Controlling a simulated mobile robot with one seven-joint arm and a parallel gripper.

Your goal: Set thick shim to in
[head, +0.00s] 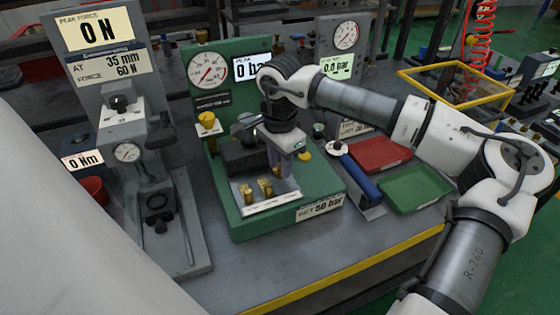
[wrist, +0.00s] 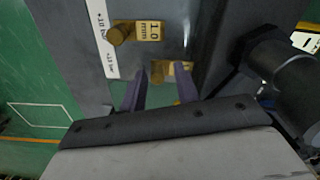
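Two brass shim pieces sit on the front plate of the green test stand. One (head: 247,194) has a round knob and a plate (wrist: 150,30) that reads 1.0 mm. The other (head: 265,188) is at the fingertips in the wrist view (wrist: 184,70), partly covered by the right finger; its marking is hidden. I cannot tell which one is the thick shim. My gripper (head: 285,168) points down over the plate, beside the second shim. Its two purple fingers (wrist: 160,75) are spread apart, with some brass visible between them. I see no clear grip.
The green stand (head: 240,228) carries a gauge (head: 208,70) and a dark block. A blue-handled tool (head: 362,182), a red tray (head: 405,160) and a green tray (head: 398,207) lie to its right. A grey force tester (head: 165,230) stands left. The table's front is clear.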

